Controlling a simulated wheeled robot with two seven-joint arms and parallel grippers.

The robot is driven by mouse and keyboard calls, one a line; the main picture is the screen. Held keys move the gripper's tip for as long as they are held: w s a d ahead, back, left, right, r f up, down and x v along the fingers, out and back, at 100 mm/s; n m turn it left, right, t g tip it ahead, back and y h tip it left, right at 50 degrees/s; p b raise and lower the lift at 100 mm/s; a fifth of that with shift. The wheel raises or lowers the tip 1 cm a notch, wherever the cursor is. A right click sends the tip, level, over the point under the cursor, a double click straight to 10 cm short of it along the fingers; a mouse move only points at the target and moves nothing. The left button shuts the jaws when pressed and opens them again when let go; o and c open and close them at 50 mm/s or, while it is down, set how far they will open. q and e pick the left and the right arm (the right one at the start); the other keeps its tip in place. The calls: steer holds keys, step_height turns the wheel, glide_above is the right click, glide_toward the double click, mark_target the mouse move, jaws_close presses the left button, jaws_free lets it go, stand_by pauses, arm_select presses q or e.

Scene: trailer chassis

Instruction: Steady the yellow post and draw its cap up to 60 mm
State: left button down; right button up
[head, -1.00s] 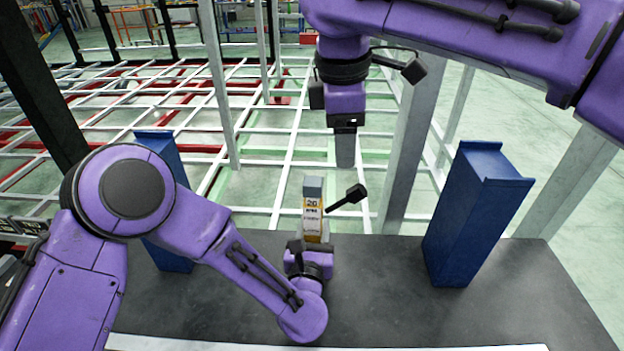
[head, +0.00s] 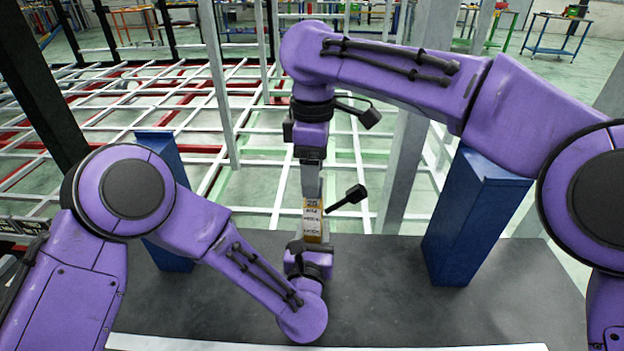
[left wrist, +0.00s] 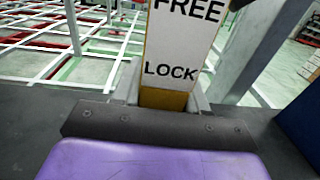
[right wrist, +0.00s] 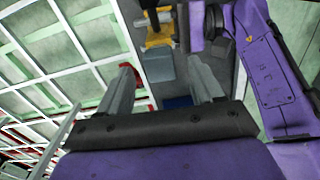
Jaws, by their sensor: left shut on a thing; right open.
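The yellow post (head: 314,238) stands upright on the dark table and carries a white printed label. In the left wrist view its label reads FREE and LOCK above a bare yellow band (left wrist: 163,99). My left gripper (head: 309,247) is shut on the post low down, a finger on each side. The grey cap (right wrist: 158,67) shows in the right wrist view between the tips of my right gripper (right wrist: 161,75), with yellow beyond it. My right gripper (head: 311,192) is open and points down at the post's top. It mostly hides the cap in the head view.
A blue block (head: 470,220) stands on the table (head: 390,300) to the right. Another blue block (head: 165,165) stands at the left, partly behind my left arm. Grey uprights and a white frame grid lie beyond the table. The table's front middle is clear.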

steer(key=shift+f, duration=1.65)
steer(key=c, duration=1.1)
steer(key=shift+o, duration=0.2)
steer(key=shift+r, duration=2.25)
